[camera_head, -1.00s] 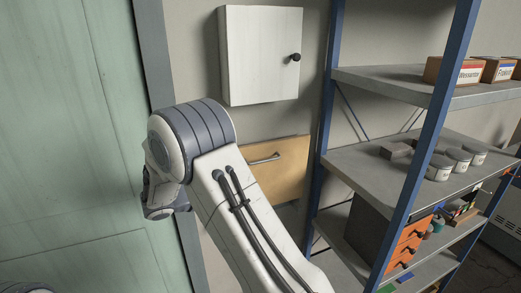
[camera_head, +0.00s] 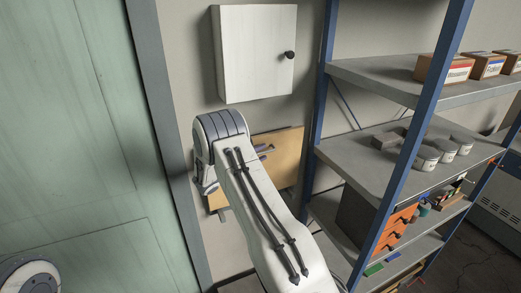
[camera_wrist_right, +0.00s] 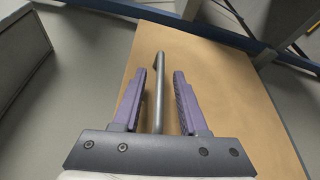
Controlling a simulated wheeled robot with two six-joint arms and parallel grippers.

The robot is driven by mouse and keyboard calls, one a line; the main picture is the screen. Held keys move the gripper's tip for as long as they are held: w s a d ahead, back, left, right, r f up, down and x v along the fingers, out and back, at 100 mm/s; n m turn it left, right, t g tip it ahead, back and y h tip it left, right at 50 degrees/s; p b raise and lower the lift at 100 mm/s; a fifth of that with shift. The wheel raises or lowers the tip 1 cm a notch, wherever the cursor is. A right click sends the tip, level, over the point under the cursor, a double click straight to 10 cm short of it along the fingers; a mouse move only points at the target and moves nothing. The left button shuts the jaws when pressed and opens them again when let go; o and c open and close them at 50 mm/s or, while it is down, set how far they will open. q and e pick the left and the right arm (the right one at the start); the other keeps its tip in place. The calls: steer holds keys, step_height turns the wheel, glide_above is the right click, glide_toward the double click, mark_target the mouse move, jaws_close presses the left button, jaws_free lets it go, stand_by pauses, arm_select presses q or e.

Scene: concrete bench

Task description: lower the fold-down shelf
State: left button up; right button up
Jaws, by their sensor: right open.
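The fold-down shelf is a light wooden panel (camera_head: 287,165) on the wall below the white cabinet, partly hidden behind my right arm. In the right wrist view the panel (camera_wrist_right: 230,90) fills the middle and right. Its grey bar handle (camera_wrist_right: 159,95) runs between the two purple fingers of my right gripper (camera_wrist_right: 163,72). The fingers are open, one on each side of the bar, with gaps visible. In the head view only a little of the right gripper (camera_head: 264,150) shows beside my arm, in front of the panel. My left gripper is not in view.
A white wall cabinet (camera_head: 255,55) with a black knob hangs above the panel. A blue-posted shelving rack (camera_head: 365,160) with boxes, tins and orange drawers stands close on the right. A green door (camera_head: 75,130) is on the left.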

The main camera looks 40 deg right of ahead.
steer(key=shift+d, duration=0.2)
steer(key=shift+c, duration=0.4)
jaws_close()
stand_by(1.0)
